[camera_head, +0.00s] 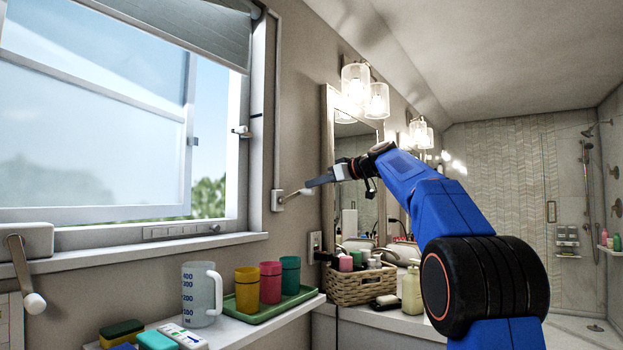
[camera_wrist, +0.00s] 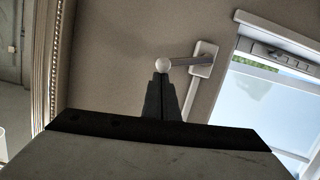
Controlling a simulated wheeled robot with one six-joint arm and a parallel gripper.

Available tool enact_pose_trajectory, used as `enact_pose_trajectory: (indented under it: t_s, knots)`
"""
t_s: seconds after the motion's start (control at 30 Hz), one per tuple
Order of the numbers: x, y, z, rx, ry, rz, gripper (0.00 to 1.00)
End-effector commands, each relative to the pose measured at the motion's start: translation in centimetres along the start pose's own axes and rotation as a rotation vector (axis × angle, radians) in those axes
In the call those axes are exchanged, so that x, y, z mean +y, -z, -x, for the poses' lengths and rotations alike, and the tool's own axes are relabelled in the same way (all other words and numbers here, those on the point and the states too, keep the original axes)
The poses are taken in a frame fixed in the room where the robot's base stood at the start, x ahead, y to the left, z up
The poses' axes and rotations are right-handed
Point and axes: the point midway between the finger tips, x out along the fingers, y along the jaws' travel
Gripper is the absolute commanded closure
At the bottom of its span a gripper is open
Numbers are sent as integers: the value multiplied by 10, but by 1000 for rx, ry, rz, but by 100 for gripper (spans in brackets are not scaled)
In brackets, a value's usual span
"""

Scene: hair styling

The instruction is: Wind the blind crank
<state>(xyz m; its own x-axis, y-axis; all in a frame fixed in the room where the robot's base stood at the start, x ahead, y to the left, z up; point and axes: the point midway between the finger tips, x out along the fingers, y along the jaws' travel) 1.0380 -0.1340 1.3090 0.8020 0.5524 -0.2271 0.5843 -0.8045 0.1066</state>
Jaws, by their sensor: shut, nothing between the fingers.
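The blind crank (camera_head: 290,196) is on the beige wall right of the window, a short arm reaching out from a pale wall plate (camera_head: 277,200). In the wrist view the crank arm (camera_wrist: 187,61) ends in a round white knob (camera_wrist: 163,66), and its plate (camera_wrist: 204,58) is to the right. My gripper (camera_head: 309,186) is beside the crank's free end. In the wrist view its fingertips (camera_wrist: 160,80) are together with nothing between them, just below the knob in the picture. I cannot tell whether they touch it. The grey blind (camera_head: 190,28) hangs at the window's top.
A second crank (camera_head: 22,268) with a pale knob is at the sill's left. A shelf below holds a measuring jug (camera_head: 200,295), coloured cups (camera_head: 270,282) on a green tray (camera_head: 297,299), and sponges. A wicker basket (camera_head: 358,288) and mirror (camera_head: 333,105) stand near my arm.

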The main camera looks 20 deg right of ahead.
Motion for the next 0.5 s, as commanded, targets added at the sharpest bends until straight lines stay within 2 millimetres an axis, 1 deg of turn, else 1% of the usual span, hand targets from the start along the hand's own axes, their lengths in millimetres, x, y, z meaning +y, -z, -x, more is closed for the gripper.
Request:
enact_pose_trajectory:
  t_s: [0.03,0.1,0.5]
  knots:
    - [4,-6,-1,-2,10,-45,100]
    - [7,-12,-3,-2,25,-110,100]
    - [14,-48,-11,-1,112,-480,100]
